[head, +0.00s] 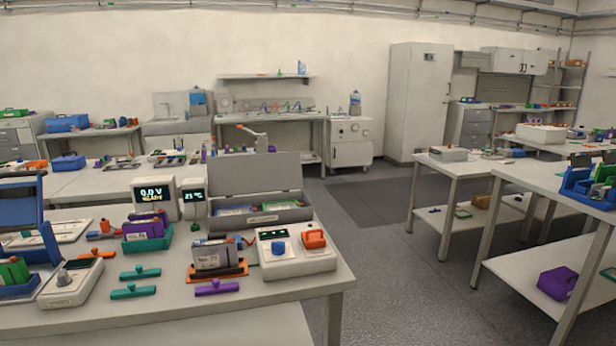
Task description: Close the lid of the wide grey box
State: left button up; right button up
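The wide grey box (292,216) stands at the back right of the near table in the head view. Its grey lid (250,176) is open and stands roughly upright along the box's back side. Blue and green items (272,205) show inside the box. Neither of my grippers is in view.
A white device with an orange part and a blue knob (296,255) stands in front of the box. A grey block on an orange base (214,258) stands left of it. Displays (156,198) stand left of the lid. The table's right edge is close to the box.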

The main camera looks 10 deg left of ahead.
aim_at(228, 176)
jog(key=i+l+z, duration=0.15)
jog(key=z, duration=0.2)
jog(key=i+z, duration=0.35)
jog(key=i+l+z, duration=0.1)
jog(key=z, duration=0.3)
jog(key=i+z, duration=0.45)
jog(key=i, duration=0.95)
jog(key=i+j+u, duration=0.1)
jog(key=i+u, duration=0.2)
jog(key=u, duration=0.15)
jog(key=i+u, duration=0.25)
jog(key=u, duration=0.2)
jog(key=i+l+u, duration=0.1)
jog(key=i+u, duration=0.2)
jog(key=u, duration=0.2)
jog(key=i+j+u, duration=0.15)
jog(key=i+u, duration=0.9)
jog(key=i, duration=0.75)
jog(key=i+j+z, duration=0.1)
jog(key=i, duration=0.7)
jog(key=i+l+u, duration=0.15)
jog(key=i, duration=0.4)
jog(key=i+l+u, duration=0.1)
jog(key=i, duration=0.5)
jog(key=u, duration=3.25)
